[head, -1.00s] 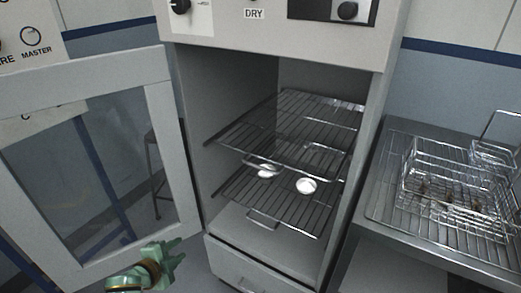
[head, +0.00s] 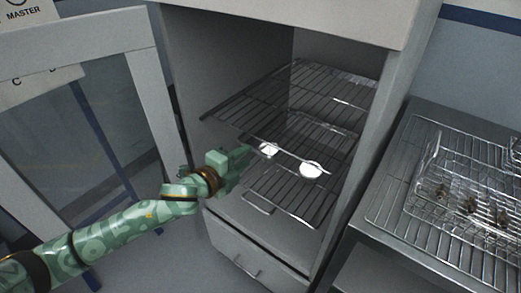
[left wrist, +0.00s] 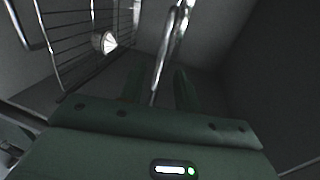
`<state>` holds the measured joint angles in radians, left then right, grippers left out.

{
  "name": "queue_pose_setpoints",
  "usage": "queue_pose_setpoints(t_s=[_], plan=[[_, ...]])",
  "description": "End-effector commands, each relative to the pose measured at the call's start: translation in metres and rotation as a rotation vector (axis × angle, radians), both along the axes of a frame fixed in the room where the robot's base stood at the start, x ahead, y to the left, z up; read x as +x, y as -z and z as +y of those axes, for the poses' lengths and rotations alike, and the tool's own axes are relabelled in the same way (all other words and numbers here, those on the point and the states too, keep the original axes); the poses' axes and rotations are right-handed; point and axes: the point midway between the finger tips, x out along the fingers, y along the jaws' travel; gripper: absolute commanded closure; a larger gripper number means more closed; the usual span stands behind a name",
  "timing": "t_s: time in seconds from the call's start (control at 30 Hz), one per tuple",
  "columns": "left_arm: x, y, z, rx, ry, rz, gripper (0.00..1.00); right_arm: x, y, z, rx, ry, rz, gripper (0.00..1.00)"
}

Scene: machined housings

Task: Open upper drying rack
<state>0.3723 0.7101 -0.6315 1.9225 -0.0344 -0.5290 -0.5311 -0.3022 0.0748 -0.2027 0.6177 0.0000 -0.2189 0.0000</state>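The drying cabinet (head: 185,60) stands with its glass-windowed door (head: 148,95) swung open to the left. The upper wire rack (head: 300,98) sits inside the cabinet above the lower rack (head: 290,198). My green left gripper (head: 243,157) is at the cabinet opening, just below the upper rack's front edge. In the left wrist view, my left gripper (left wrist: 160,88) has its fingers apart, with a shiny metal bar (left wrist: 168,45) running between them. I cannot tell whether the fingers touch the bar. The fingers partly hide the front of the racks. My right gripper is not in view.
A drawer (head: 250,262) is below. A metal bench (head: 400,235) with wire baskets (head: 465,190) stands at the right.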

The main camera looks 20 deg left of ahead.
Motion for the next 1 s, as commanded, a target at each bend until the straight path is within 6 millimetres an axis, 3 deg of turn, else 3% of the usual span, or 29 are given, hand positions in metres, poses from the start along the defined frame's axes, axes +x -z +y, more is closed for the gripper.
queue_pose_setpoints(t_s=[0.1,0.3,0.73,0.87,1.0], plan=[[0.028,0.010,-0.010,-0.001,-0.001,0.000,0.67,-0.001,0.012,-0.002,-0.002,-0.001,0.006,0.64],[0.059,0.016,-0.021,-0.001,-0.001,0.000,0.67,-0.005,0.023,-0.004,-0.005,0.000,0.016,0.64],[0.071,0.016,-0.025,-0.001,0.000,0.000,0.67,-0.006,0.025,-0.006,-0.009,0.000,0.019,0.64],[0.071,0.016,-0.025,-0.001,0.000,0.001,1.00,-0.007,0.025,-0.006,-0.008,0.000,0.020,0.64],[0.070,0.018,-0.025,0.001,-0.001,0.004,1.00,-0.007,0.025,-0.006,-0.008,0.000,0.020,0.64]])
